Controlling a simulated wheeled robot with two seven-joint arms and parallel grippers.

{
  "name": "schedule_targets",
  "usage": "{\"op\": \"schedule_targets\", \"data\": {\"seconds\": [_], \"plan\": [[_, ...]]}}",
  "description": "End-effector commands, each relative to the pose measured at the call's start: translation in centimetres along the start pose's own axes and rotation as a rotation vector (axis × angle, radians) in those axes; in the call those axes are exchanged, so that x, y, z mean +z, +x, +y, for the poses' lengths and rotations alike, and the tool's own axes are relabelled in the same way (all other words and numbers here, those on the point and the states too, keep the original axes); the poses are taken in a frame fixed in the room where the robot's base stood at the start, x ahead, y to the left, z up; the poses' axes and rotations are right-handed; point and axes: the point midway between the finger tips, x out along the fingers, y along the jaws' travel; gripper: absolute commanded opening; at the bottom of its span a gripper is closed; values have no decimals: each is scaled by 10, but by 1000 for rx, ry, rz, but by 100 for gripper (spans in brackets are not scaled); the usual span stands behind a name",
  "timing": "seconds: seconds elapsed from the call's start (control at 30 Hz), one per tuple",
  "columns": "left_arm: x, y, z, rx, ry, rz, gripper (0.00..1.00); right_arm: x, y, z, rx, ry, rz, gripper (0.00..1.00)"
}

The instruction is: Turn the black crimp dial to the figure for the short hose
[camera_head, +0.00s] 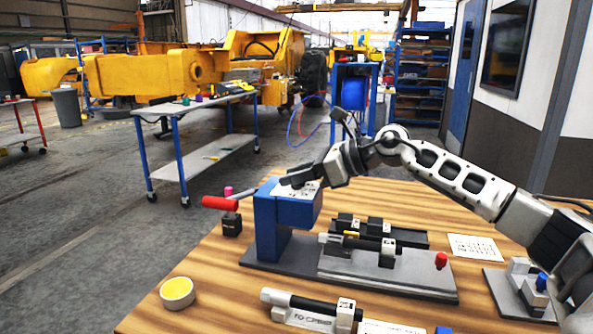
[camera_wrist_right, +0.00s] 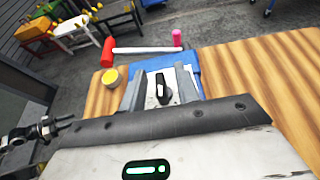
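The blue crimp press (camera_head: 268,222) stands on the wooden table on a grey base. On its top is a white plate (camera_head: 311,190) with dark marks too small to read. The black crimp dial (camera_wrist_right: 163,92) has a white pointer line and sits on that plate in the wrist view; in the head view my gripper hides it. My right gripper (camera_head: 292,181) is over the press top, its two fingers apart on either side of the dial, with gaps showing. A black hose with metal ends (camera_head: 310,303) lies in a front holder marked "TO CRIMP". My left gripper is out of view.
A yellow-filled round pot (camera_head: 177,293) stands at front left. Another black hose (camera_head: 362,243) lies along the press base. A printed card (camera_head: 473,248) lies at right.

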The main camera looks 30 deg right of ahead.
Motion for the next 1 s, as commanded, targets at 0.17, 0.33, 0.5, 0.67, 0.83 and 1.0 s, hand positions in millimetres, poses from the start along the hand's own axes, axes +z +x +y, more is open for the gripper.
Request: {"op": "schedule_targets", "data": {"seconds": [0.17,0.33,0.5,0.67,0.83,1.0], "plan": [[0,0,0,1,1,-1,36,0,1,0,0,0,0,32],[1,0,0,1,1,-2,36,0,1,0,0,0,0,10],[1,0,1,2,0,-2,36,0,1,0,0,0,0,0],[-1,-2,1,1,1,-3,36,0,0,0,-9,4,1,0],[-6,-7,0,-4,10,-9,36,2,-1,1,-52,21,2,0],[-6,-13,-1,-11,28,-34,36,4,-1,2,-133,53,3,0]]}}
